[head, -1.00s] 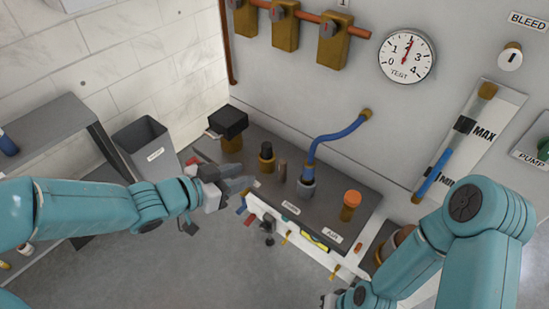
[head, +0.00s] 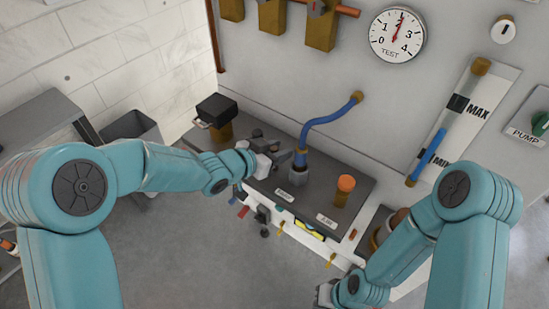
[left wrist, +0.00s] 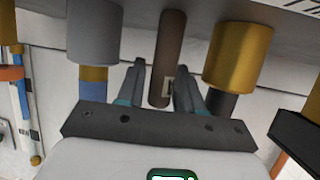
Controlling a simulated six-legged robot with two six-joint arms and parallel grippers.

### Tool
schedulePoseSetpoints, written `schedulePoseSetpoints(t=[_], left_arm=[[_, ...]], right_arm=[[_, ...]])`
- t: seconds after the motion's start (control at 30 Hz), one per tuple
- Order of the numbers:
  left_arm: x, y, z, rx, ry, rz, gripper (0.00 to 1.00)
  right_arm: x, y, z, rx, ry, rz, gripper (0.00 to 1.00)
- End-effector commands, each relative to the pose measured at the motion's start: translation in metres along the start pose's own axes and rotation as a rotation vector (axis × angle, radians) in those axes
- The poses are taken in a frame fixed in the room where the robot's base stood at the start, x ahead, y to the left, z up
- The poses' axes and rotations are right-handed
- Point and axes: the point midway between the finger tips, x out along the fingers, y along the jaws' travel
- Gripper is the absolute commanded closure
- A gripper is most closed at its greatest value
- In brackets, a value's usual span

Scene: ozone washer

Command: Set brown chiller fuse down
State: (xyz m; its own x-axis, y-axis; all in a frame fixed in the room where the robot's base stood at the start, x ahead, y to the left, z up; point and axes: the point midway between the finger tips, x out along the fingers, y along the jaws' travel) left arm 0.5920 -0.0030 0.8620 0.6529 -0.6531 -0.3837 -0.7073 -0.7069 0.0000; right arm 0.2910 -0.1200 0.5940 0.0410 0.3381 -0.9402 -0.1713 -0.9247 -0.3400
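The brown chiller fuse (left wrist: 168,55) is a slim brown rod with a small pale label. In the left wrist view it runs from the dark bench top at the upper edge to between the fingers of my left gripper (left wrist: 160,75). A gap shows between the left finger and the fuse, so the gripper looks open around it. In the head view my left gripper (head: 282,148) is over the bench, left of the blue hose fitting, and hides the fuse. My right gripper (head: 325,293) is partly visible low in the head view; its fingers are unclear.
The dark bench (head: 325,208) carries a grey socket with a blue hose (head: 325,130), an orange-capped brass post (head: 344,190) and a black-topped block (head: 215,112). In the wrist view a grey cylinder (left wrist: 95,32) and a brass cylinder (left wrist: 238,52) flank the fuse closely.

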Motion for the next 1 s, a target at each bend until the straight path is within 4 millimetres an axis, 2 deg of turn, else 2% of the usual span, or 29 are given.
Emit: schedulePoseSetpoints(t=[0.1, 0.27, 0.3, 0.37, 0.4, 0.77, 0.87, 1.0], left_arm=[[0.007, 0.0, 0.0, 0.0, 0.0, 0.0, 0.64], [0.007, 0.0, 0.0, 0.0, 0.0, -0.001, 0.64], [0.007, 0.0, 0.0, 0.0, 0.0, -0.001, 0.67], [0.007, 0.0, 0.0, 0.0, 0.0, -0.001, 0.87], [0.007, 0.0, 0.0, 0.0, 0.0, -0.001, 1.0], [0.005, 0.0, -0.003, 0.0, 0.0, 0.0, 1.0], [0.002, 0.0, -0.011, 0.001, 0.001, -0.001, 1.0], [-0.008, 0.0, -0.035, 0.003, 0.003, -0.002, 1.0]], right_arm=[[0.0, 0.0, 0.0, 0.0, 0.0, 0.0, 1.0], [0.0, 0.0, 0.0, 0.0, 0.0, 0.0, 1.0], [0.0, 0.0, 0.0, 0.0, 0.0, 0.0, 1.0], [0.0, 0.0, 0.0, 0.0, 0.0, 0.0, 1.0], [0.0, 0.0, 0.0, 0.0, 0.0, 0.0, 1.0], [-0.001, 0.0, 0.0, 0.0, 0.0, 0.0, 1.0], [-0.004, -0.001, 0.0, 0.0, 0.0, 0.0, 1.0], [-0.011, -0.004, 0.0, 0.0, 0.0, 0.0, 1.0]])
